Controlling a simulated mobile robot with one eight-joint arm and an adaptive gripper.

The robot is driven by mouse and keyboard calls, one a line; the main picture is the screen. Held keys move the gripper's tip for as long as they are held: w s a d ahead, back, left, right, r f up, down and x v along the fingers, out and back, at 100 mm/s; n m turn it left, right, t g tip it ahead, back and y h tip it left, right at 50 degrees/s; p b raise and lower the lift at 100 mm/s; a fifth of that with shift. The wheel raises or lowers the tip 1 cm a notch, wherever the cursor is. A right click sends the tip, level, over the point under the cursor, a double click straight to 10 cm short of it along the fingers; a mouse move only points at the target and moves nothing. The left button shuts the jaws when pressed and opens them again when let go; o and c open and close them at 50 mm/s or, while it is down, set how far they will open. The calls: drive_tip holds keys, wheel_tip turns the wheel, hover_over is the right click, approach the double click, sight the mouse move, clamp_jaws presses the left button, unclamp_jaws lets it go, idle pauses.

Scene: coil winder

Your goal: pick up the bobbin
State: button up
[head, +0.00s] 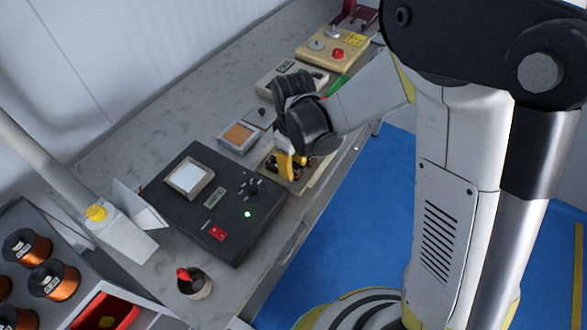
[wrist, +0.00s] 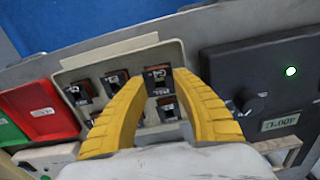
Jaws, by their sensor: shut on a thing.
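My gripper (head: 287,165) reaches down over a pale tray on the bench. In the wrist view, its two yellow fingers (wrist: 160,80) close on a small dark bobbin (wrist: 157,79) with a brown top and a white label. The bobbin sits between the fingertips, at the far row of the tray (wrist: 110,62). I cannot tell whether it is clear of the tray floor. Several similar small dark pieces stand in the tray beside and below it. In the head view, my gripper hides most of the tray and the held bobbin.
A black control box (head: 215,200) with a green light and a red switch stands beside the tray. A red bin (wrist: 38,108) and a green one (wrist: 10,130) lie on the tray's other side. Copper wire spools (head: 52,280) stand in a rack at lower left. A cup (head: 195,284) sits near the bench edge.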

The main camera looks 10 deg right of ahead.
wheel_tip(320, 180, up, 2)
drive_tip(key=shift+r+p, duration=0.2)
drive_tip(key=shift+p, duration=0.2)
drive_tip(key=s+d+r+p, duration=0.1)
drive_tip(key=d+r, duration=0.2)
drive_tip(key=d, duration=0.2)
drive_tip(key=s+d+r+p, duration=0.1)
drive_tip(key=d+r+p, duration=0.1)
drive_tip(key=d, duration=0.4)
drive_tip(key=shift+s+d+r+p, duration=0.15)
drive_tip(key=shift+d+r+p, duration=0.15)
drive_tip(key=shift+r, duration=0.45)
drive_tip(key=shift+a, duration=0.15)
